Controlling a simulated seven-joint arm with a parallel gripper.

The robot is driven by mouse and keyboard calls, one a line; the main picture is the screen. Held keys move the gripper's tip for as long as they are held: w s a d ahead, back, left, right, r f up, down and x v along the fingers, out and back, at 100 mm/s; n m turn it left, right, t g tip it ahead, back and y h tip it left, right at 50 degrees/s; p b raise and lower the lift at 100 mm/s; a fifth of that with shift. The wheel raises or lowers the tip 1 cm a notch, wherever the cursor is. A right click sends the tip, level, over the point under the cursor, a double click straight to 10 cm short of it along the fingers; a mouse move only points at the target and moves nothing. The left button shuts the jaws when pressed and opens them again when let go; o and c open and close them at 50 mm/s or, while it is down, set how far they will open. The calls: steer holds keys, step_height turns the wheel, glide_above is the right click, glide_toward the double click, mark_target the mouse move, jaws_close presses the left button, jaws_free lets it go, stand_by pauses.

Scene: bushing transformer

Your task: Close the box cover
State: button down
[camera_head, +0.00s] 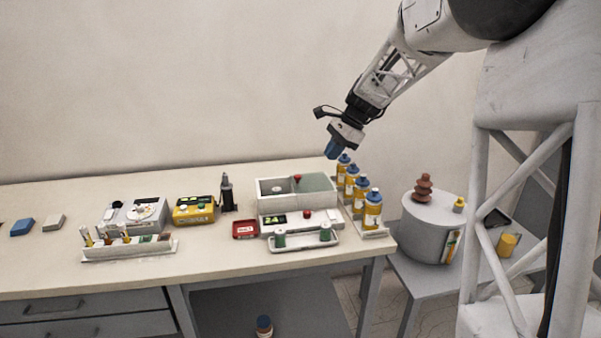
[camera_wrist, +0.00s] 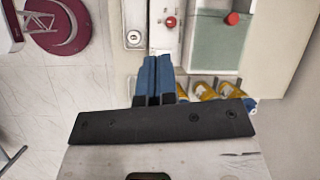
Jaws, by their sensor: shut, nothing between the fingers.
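The box (camera_head: 283,201) is a pale grey rectangular case near the right end of the table. Its left part is open and shows a small round thing inside. A grey-green panel (camera_head: 317,183), which looks like its cover, lies over the right part, with a red knob (camera_head: 297,178) near its left edge. In the wrist view the panel (camera_wrist: 215,45) and its red knob (camera_wrist: 232,18) show ahead of my gripper. My gripper (camera_head: 332,152) has blue fingers and hangs above and behind the box's right side, apart from it. The fingers (camera_wrist: 153,62) are together and empty.
Several yellow bottles with blue caps (camera_head: 372,210) stand in a row right of the box, below my gripper. A white device with a red button (camera_head: 306,213) and a tray (camera_head: 303,243) sit in front. A grey cylinder (camera_head: 430,228) stands beyond the table's right edge.

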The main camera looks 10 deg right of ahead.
steer(key=w+d+f+m+y, duration=0.1)
steer(key=w+d+f+m, duration=0.1)
steer(key=w, duration=0.5)
steer(key=w+d+f+m+y, duration=0.1)
steer(key=w+d+f+m, duration=0.1)
steer(key=w, duration=0.5)
steer(key=d+f, duration=0.1)
steer(key=d, duration=0.1)
steer(key=shift+d+f+m, duration=0.3)
steer(key=shift+f, duration=0.05)
steer(key=shift+s, duration=0.1)
glide_toward(299, 181)
steer(key=f, duration=0.3)
steer(key=shift+d+f, duration=0.3)
steer(key=shift+d, duration=0.05)
steer(key=shift+a+f, duration=0.25)
steer(key=shift+a, duration=0.8)
steer(key=shift+w+a+f, duration=0.1)
steer(key=shift+w+a, duration=0.05)
steer(key=shift+a, duration=0.3)
steer(key=shift+w+a+f, duration=0.1)
steer(key=shift+a, duration=0.4)
steer(key=shift+a, duration=0.15)
steer(key=a, duration=1.2)
steer(key=shift+a, duration=0.4)
steer(key=shift+f, duration=0.1)
